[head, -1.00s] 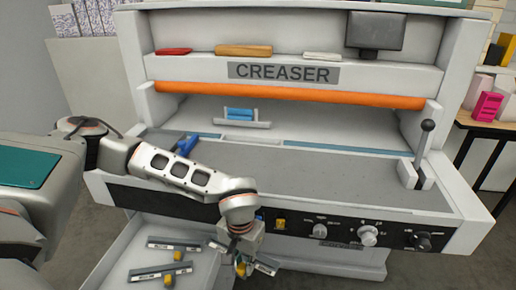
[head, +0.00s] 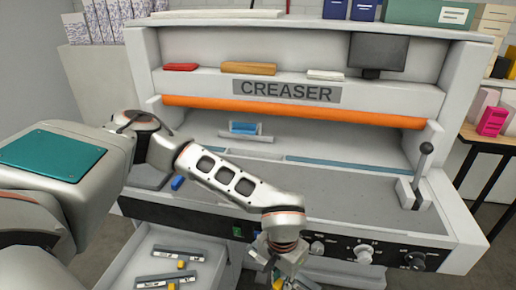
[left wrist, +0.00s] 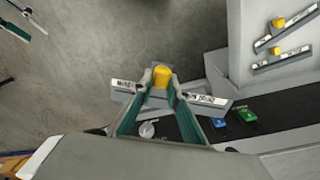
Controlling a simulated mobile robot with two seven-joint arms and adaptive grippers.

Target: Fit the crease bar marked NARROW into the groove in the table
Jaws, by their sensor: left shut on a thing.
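My left gripper (head: 280,279) is low in front of the creaser's control panel, right of the open drawer. In the left wrist view its fingers (left wrist: 161,78) are shut on the yellow knob of a grey crease bar (left wrist: 124,97). The bar has white labels at both ends; I cannot read them surely. The bar is in the air, mostly cut off or hidden in the head view. Two similar bars, (head: 177,251) and (head: 150,283), lie in the drawer. On the creaser table (head: 340,197), a long bluish strip (head: 345,164) at the back may be the groove. My right gripper is not in view.
The open drawer (head: 217,250) juts out at lower left. The panel carries several knobs (head: 364,252). A lever (head: 423,165) stands at the table's right end. An orange bar (head: 295,113) spans the opening above the table. A tray with a blue block (head: 243,128) is at the back.

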